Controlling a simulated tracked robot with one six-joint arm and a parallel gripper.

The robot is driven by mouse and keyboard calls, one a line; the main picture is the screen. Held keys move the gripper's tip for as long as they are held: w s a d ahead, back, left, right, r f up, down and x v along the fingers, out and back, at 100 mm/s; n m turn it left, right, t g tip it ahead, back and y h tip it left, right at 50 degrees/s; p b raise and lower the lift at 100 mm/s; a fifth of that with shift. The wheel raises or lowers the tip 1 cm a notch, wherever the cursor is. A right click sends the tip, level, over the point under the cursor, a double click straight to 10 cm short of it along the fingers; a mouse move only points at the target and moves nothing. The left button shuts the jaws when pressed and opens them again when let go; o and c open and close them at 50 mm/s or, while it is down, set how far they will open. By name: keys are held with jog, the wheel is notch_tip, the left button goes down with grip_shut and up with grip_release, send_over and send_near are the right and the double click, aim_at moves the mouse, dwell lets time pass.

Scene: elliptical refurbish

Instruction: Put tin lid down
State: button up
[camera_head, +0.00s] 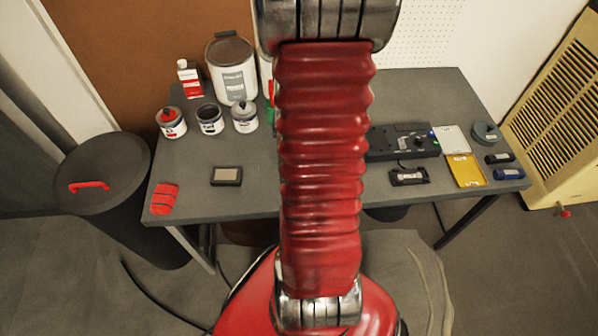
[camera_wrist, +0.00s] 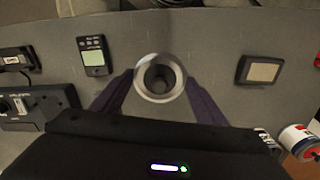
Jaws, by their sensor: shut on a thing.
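In the wrist view the tin lid (camera_wrist: 140,77) is a round, silvery ring with a dark, raised centre. My gripper (camera_wrist: 160,80) is shut on it, one dark finger at each side. The grey table (camera_wrist: 205,45) is behind the lid; I cannot tell how high the lid is above it. In the head view my red arm hides the gripper and lid. An open tin with a dark inside (camera_head: 209,120) stands at the table's back left. It is between a tin with a red top (camera_head: 171,124) and one with a grey top (camera_head: 245,117).
A sanding-block-like pad (camera_head: 226,176) lies near the front left; the wrist view shows it right of the lid (camera_wrist: 262,72). A handheld meter (camera_wrist: 94,57) lies left of the lid. A large can (camera_head: 232,70) stands behind the tins. Table between pad and meter is clear.

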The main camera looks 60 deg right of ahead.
jog(key=shift+f, duration=1.65)
jog(key=shift+f, duration=0.1)
jog(key=shift+f, duration=2)
jog(key=shift+f, duration=0.1)
jog(key=o, duration=1)
jog(key=shift+r, duration=6.15)
